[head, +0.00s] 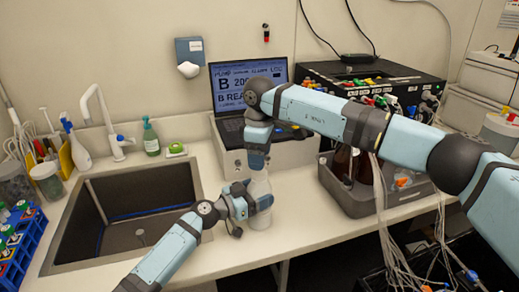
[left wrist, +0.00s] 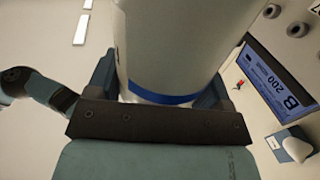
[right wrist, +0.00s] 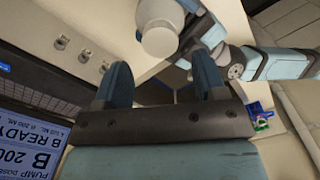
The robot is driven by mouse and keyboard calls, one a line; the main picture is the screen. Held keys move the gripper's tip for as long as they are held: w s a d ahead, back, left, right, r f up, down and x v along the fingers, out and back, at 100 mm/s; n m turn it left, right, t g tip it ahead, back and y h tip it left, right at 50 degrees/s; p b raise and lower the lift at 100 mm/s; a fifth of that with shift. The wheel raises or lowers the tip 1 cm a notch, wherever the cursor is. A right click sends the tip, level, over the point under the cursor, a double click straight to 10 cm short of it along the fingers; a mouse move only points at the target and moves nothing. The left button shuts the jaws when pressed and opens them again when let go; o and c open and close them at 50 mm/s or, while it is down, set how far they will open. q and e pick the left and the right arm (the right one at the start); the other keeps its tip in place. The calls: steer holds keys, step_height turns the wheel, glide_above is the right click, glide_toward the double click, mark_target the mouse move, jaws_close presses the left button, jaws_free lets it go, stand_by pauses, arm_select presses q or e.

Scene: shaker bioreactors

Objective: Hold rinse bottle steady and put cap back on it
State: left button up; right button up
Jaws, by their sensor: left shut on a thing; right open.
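The rinse bottle (head: 260,212) is a pale, translucent bottle standing upright on the counter right of the sink. My left gripper (head: 250,203) is shut around its side. In the left wrist view the bottle (left wrist: 170,45) fills the space between the fingers, with a blue band near them. My right gripper (head: 257,165) is just above the bottle top, pointing down. In the right wrist view its fingers (right wrist: 163,82) are apart with nothing between them.
A grey device with a laptop-like screen (head: 248,84) stands right behind the bottle. The sink (head: 130,212) lies to the left. A grey tray (head: 352,204) with dark bottles and tubing is to the right. Free counter lies in front of the bottle.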

steer(key=n, duration=0.6)
steer(key=shift+r, duration=0.3)
steer(key=n, duration=0.4)
steer(key=shift+r, duration=0.15)
steer(key=n, duration=0.4)
steer(key=shift+r+n, duration=0.2)
steer(key=shift+n, duration=0.2)
steer(key=n, duration=0.4)
steer(key=shift+r, duration=0.2)
steer(key=n, duration=0.4)
steer(key=shift+r+n, duration=0.15)
steer(key=shift+n, duration=0.15)
steer(key=n, duration=0.4)
steer(key=shift+r, duration=0.15)
steer(key=n, duration=0.4)
steer(key=shift+r+n, duration=0.2)
steer(key=shift+n, duration=0.1)
steer(key=n, duration=0.6)
steer(key=shift+a+r, duration=0.1)
steer(key=shift+r, duration=0.15)
steer(key=shift+f, duration=0.15)
